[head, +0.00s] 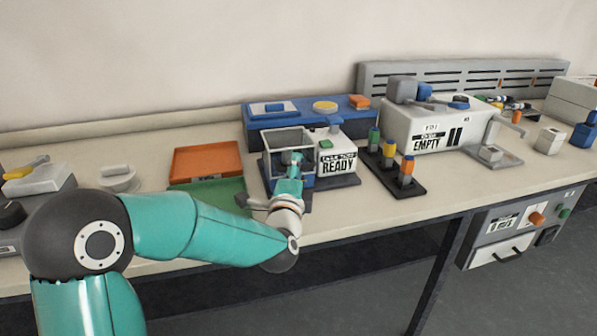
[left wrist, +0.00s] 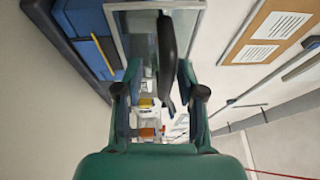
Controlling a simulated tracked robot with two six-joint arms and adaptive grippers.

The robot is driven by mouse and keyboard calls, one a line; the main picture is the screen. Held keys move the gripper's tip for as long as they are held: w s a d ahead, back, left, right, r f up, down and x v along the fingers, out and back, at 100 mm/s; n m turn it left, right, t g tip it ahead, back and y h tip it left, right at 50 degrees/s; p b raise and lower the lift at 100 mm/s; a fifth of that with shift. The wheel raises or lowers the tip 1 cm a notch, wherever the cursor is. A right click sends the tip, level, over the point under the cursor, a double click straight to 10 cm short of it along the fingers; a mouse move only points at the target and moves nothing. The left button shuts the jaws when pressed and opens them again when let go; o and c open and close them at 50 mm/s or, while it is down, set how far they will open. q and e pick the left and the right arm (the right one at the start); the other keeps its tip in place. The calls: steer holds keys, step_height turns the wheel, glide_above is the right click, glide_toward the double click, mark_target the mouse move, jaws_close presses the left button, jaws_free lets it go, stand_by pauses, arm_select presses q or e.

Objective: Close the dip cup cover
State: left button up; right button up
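A grey-framed, clear-sided box (head: 287,138), which looks like the dip cup cover, stands at the station labelled READY (head: 337,164). In the left wrist view its grey frame (left wrist: 118,35) shows at the top. A dark curved handle (left wrist: 167,55) shows there between my fingers. My left gripper (head: 293,162) is at the front of the box. In the left wrist view my left gripper (left wrist: 160,75) has its fingers apart, with gaps beside the handle; I cannot tell whether they touch it. The cup itself cannot be made out. My right gripper is not in view.
An orange tray (head: 207,158) and a green tray (head: 215,190) lie left of the station. A rack with coloured caps (head: 391,172) and a white EMPTY machine (head: 433,125) stand to the right. A blue unit (head: 290,110) stands behind. The bench's front edge is close below my forearm.

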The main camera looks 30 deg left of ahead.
arm_select(q)
steer(key=shift+s, duration=0.1)
steer(key=v, duration=1.1)
steer(key=shift+s+d, duration=0.25)
steer(key=shift+s, duration=0.05)
steer(key=shift+f, duration=0.1)
